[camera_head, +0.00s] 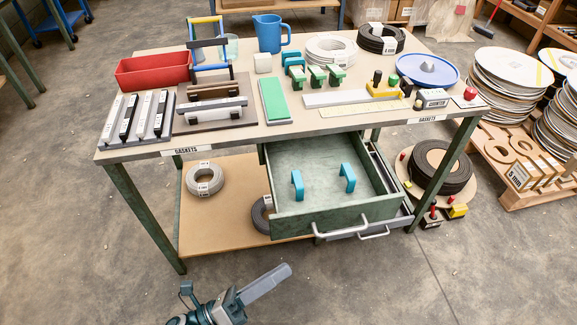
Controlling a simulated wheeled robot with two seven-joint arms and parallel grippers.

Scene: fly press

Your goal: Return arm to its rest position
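My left gripper (262,284) is low in the head view, in front of the workbench and well apart from it. A long grey flat part points up and to the right from its dark green body. I cannot tell whether its fingers are apart or together, or whether that part is a finger or something held. My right gripper is out of view.
The workbench (218,151) carries a red bin (153,71), a blue jug (269,33), rings and blocks. Its green drawer (325,172) stands open toward me with two teal handles inside. Disc stacks (507,75) stand at right. The front floor is clear.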

